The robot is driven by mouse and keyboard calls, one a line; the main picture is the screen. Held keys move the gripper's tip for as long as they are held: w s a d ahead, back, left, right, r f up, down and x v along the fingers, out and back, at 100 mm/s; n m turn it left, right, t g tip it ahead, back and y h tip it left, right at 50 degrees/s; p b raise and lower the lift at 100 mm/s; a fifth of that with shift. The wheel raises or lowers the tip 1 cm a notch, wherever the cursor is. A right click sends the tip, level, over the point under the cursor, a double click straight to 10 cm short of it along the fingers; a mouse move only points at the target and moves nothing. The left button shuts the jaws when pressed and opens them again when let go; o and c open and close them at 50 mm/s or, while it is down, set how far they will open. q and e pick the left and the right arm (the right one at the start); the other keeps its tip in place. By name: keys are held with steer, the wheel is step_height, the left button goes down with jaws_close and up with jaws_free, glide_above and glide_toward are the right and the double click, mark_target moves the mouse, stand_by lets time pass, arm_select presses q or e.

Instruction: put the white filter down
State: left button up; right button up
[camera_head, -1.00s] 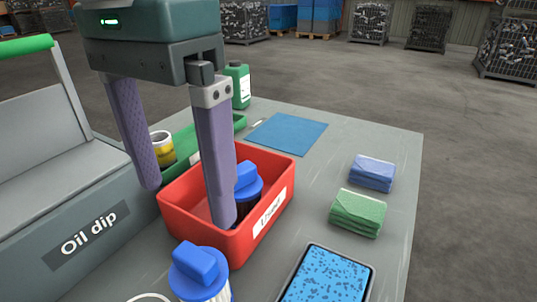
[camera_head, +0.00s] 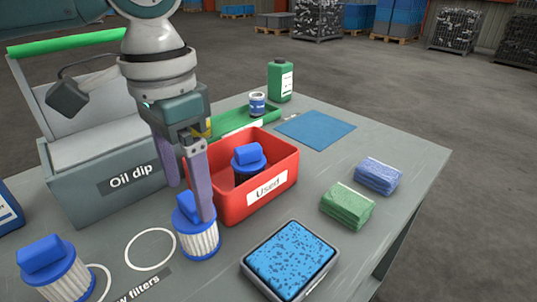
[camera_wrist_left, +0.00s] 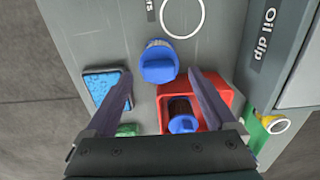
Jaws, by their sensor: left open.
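A white pleated filter with a blue cap (camera_head: 197,238) stands upright on the table, touching or close to the front left of the red "Used" bin (camera_head: 270,190). My left gripper (camera_head: 190,203) is open and points down at this filter; one finger covers part of it in the head view. In the left wrist view the blue cap (camera_wrist_left: 158,65) shows between and just beyond the two fingertips. Nothing is seen gripped. Another white filter (camera_head: 60,280) with a blue cap stands at the front left. A dark filter with a blue cap (camera_head: 248,160) is inside the bin.
An empty white ring (camera_head: 150,250) is marked left of the nearer filter. The grey "Oil dip" box (camera_head: 90,185) stands behind. A blue speckled pad in a tray (camera_head: 290,262), a green cloth stack (camera_head: 346,205) and a blue one (camera_head: 377,176) lie to the right.

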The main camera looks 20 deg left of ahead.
arm_select(q)
step_height(320, 180, down, 2)
steer(key=shift+f, duration=0.2)
jaws_close()
stand_by(0.7)
